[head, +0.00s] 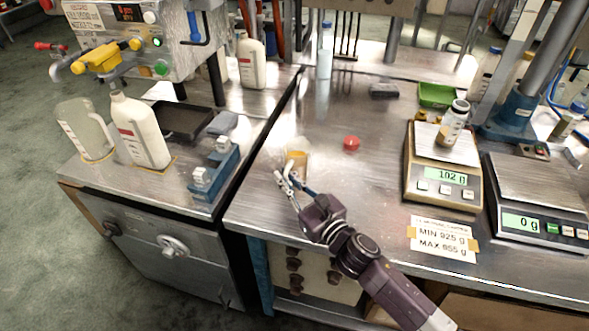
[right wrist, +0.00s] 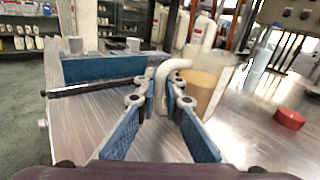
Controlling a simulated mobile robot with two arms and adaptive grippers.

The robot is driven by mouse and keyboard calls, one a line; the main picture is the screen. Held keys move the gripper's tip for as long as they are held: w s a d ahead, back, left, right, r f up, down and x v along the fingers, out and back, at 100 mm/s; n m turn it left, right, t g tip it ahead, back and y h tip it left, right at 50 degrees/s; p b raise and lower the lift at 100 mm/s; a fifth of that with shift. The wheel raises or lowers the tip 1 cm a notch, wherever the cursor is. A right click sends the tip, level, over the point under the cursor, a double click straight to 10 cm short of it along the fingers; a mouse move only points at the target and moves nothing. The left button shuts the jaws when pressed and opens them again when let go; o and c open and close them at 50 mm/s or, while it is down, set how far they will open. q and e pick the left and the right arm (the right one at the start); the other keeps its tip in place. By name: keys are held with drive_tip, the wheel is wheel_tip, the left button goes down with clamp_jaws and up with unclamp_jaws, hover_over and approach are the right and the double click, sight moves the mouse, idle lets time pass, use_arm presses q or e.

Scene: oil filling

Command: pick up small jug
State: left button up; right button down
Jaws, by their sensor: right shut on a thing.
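The small jug (head: 299,155) stands near the left edge of the right-hand metal table, partly hidden by my right gripper in the head view. It is translucent, with something tan in or behind its lower part. My right gripper (head: 287,184) reaches it from the front. In the right wrist view the jug (right wrist: 203,92) is just beyond the fingers, and its pale curved handle (right wrist: 164,78) is between the blue fingers of the gripper (right wrist: 162,112), which is shut on it. I cannot tell whether the jug touches the table. My left gripper is not in view.
A red cap (head: 351,143) lies right of the jug. A scale (head: 443,165) bears a small bottle (head: 454,122); an empty scale (head: 540,190) stands beside it. A large jug (head: 85,130) and a white bottle (head: 139,130) stand on the left bench.

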drive_tip(key=shift+r, duration=0.25)
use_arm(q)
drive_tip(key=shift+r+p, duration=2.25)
use_arm(e)
wheel_tip(320, 180, up, 20)
drive_tip(key=shift+f, duration=0.2)
